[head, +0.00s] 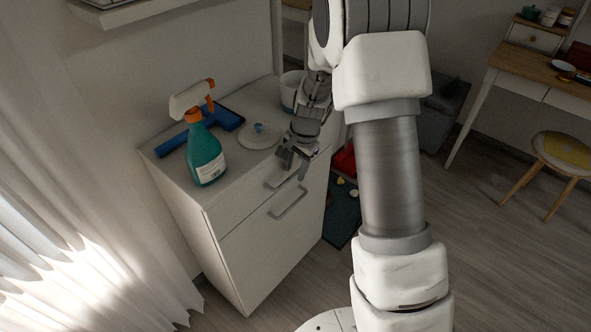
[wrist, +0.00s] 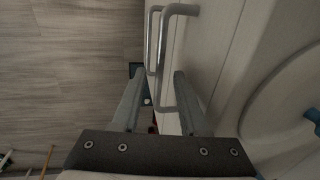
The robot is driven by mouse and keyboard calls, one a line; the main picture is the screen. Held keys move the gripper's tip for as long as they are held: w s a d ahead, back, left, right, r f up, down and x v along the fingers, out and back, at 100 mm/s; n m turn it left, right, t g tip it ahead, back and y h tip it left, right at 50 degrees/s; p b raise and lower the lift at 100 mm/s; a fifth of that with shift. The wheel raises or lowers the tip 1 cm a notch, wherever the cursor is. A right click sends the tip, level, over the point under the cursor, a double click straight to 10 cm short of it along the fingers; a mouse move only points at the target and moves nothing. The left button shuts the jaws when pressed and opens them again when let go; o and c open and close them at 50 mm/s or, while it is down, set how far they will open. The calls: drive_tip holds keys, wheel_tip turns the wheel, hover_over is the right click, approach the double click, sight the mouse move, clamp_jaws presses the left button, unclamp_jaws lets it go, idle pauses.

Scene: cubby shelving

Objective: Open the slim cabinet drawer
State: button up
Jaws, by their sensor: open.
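The slim white cabinet (head: 262,255) stands against the wall, with a shallow drawer front (head: 242,205) above a larger lower front. The drawer looks shut. Its metal handle (head: 279,181) is just below the top edge; it also shows in the wrist view (wrist: 162,60). My gripper (head: 294,166) is open and points down at the drawer handle. In the wrist view my gripper (wrist: 159,78) has its two fingers apart, with the handle bar between them in the picture. No grip shows, and I cannot tell whether a finger touches the bar.
On the cabinet top are a green spray bottle (head: 206,155), a blue item (head: 226,118), a white lid (head: 260,136) and a white pot (head: 291,90). A second handle (head: 289,203) sits on the lower front. A stool (head: 566,150) stands right.

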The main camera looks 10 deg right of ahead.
clamp_jaws()
idle(1.5)
